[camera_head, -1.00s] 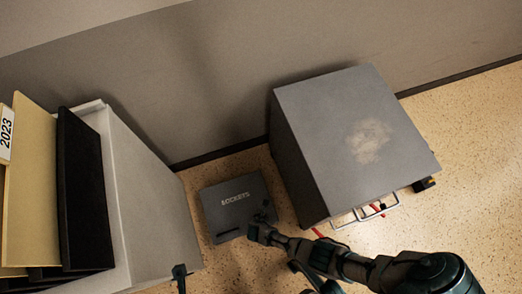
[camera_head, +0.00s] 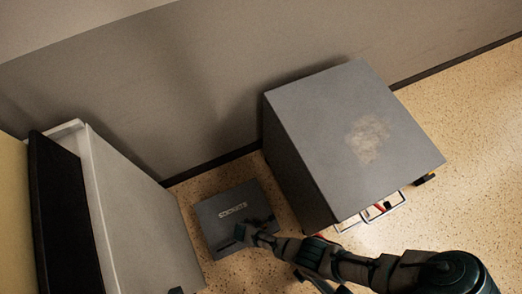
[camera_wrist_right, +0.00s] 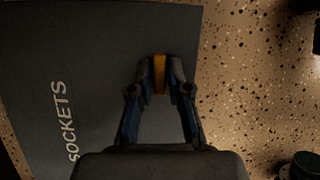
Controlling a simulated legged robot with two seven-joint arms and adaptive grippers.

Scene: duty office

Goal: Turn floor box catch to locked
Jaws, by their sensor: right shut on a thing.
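The floor box (camera_head: 222,208) is a dark grey flat lid lettered SOCKETS, set on the speckled floor between two cabinets. It also shows in the right wrist view (camera_wrist_right: 60,60). The catch (camera_wrist_right: 159,72) is a small orange-yellow piece near the lid's edge in the right wrist view. My right gripper (camera_wrist_right: 160,85) has its two fingers shut on the catch, one on each side. In the head view my right gripper (camera_head: 247,236) is over the lid's lower right part and hides the catch there. A small dark tip at the bottom left may be my left gripper; its fingers cannot be made out.
A grey cabinet (camera_head: 345,130) with a worn patch on top stands right of the floor box, with a metal handle (camera_head: 384,208) at its front. A wall runs behind.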

